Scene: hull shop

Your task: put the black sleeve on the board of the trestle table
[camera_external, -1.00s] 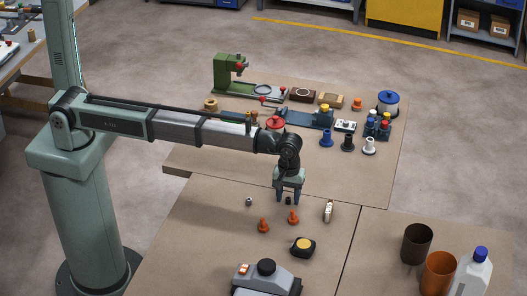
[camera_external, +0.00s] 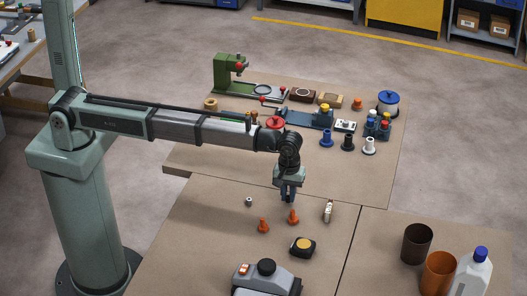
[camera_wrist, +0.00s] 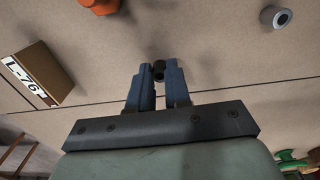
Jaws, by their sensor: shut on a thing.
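My gripper (camera_external: 289,199) points down over the near brown board, close to its far edge. It is shut on the small black sleeve (camera_wrist: 158,69), whose dark round end shows between the blue fingertips in the wrist view. In the external view the fingers hide most of the sleeve. I cannot tell whether it touches the surface. The brown boards lie in two parts, a near one (camera_external: 215,225) and a far one (camera_external: 240,150) with tools on it. I cannot tell which is the trestle table's board.
A yellow-black tape measure (camera_external: 303,247) lies nearer. Two cups (camera_external: 417,244) (camera_external: 438,274) and a jug (camera_external: 474,272) stand at right. The near board's left side is clear.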

